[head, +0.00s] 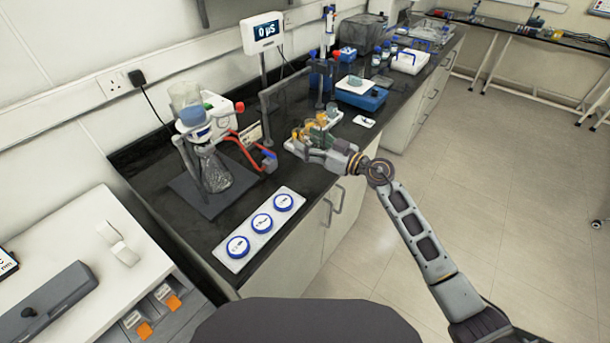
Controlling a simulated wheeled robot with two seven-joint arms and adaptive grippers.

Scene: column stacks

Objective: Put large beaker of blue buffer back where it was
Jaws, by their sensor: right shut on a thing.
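My right gripper (307,140) reaches in over the front edge of the black bench. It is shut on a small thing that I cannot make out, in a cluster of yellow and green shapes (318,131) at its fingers. I cannot pick out a large beaker of blue buffer with certainty. A dark blue vessel (319,80) stands on the bench behind the gripper, partly hidden by grey stand parts. My left gripper is not in view.
A glass flask with a blue-banded top (225,172) stands on a dark mat at left. A white plate (260,226) with three blue-rimmed discs lies at the front edge. A meter (262,32) reads 0 µS.

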